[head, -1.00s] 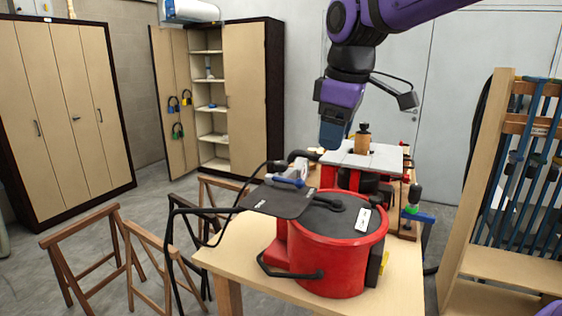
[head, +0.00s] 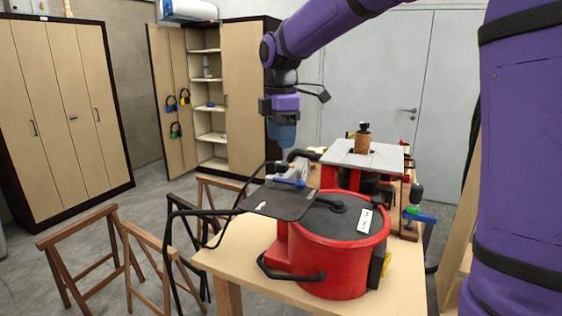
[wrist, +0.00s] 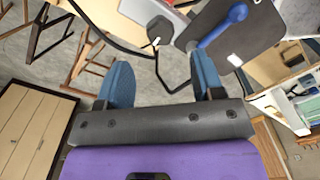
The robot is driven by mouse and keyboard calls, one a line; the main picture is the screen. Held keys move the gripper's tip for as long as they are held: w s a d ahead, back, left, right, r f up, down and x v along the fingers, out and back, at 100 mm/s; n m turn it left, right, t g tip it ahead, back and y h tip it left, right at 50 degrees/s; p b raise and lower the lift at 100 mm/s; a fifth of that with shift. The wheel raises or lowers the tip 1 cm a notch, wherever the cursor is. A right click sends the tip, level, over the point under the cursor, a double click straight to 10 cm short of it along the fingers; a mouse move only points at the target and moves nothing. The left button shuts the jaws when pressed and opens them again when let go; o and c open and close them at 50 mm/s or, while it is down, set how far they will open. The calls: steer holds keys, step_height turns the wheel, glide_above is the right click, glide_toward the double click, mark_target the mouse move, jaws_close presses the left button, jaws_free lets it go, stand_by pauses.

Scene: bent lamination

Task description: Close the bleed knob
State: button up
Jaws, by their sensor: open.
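No part is plainly marked as the bleed knob. A blue lever handle (head: 289,183) lies by a black panel (head: 280,203) beside the red pot (head: 330,268); in the wrist view the blue handle (wrist: 224,24) shows a rounded end. A black fitting (head: 338,207) sits on the pot's dark lid (head: 345,222). My gripper (head: 283,140) hangs fingers down above and behind the blue handle, apart from it. In the wrist view my gripper (wrist: 163,78) has its two blue fingers spread with nothing between them.
The pot stands on a wooden table (head: 240,254). A grey-topped machine (head: 365,158) with a brown bottle-shaped piece (head: 362,140) stands behind it. Black hoses loop at the left. Wooden trestles (head: 85,250) and cabinets (head: 65,120) are further left. My arm covers the right side.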

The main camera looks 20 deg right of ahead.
mark_target(281, 163)
step_height(281, 163, down, 7)
steer(key=shift+r, duration=0.2)
steer(key=c, duration=0.9)
